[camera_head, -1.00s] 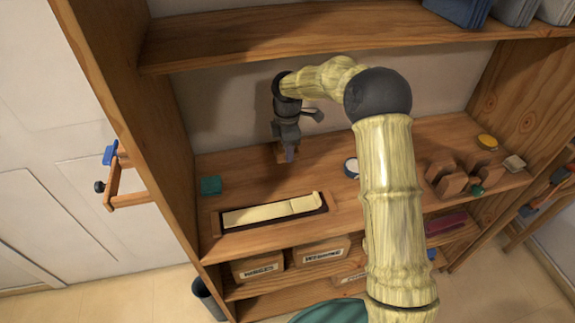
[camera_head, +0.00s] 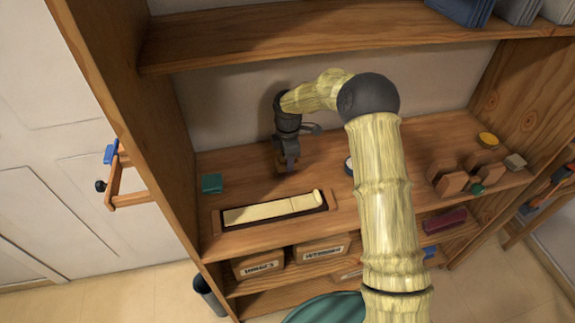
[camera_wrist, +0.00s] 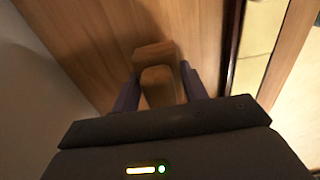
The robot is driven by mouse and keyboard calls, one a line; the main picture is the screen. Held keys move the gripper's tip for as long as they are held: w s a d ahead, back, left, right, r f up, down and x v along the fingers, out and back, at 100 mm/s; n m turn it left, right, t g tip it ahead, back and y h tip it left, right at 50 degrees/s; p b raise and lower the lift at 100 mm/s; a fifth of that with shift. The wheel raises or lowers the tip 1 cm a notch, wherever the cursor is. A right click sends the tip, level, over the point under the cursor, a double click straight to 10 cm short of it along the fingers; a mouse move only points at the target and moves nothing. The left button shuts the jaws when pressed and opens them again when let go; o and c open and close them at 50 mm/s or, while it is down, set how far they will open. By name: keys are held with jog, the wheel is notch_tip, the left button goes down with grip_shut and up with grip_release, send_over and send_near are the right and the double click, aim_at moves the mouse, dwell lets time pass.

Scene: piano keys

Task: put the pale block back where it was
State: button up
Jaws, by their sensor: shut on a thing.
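My gripper (camera_head: 287,167) is low over the left middle of the shelf top, behind the dark tray (camera_head: 221,219). In the wrist view its two purple fingers (camera_wrist: 160,84) are on either side of a tan wooden block (camera_wrist: 158,90), shut on it. A similar brown face (camera_wrist: 153,53) shows right behind that block; I cannot tell whether it is a separate piece. The tray holds flat cream strips (camera_head: 270,210), raised at the right end. A small pale block (camera_head: 515,162) lies at the far right of the shelf.
A round white-topped thing (camera_head: 349,166) is partly behind my arm. Brown blocks (camera_head: 449,183), a green piece (camera_head: 477,188) and a yellow disc (camera_head: 488,140) are at right. An upper shelf (camera_head: 250,40) overhangs the back.

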jog(key=shift+f+p, duration=0.3)
jog(key=shift+f, duration=1.55)
jog(key=shift+f, duration=0.1)
jog(key=o, duration=0.9)
jog(key=shift+r+b, duration=0.65)
jog(key=shift+r, duration=3.2)
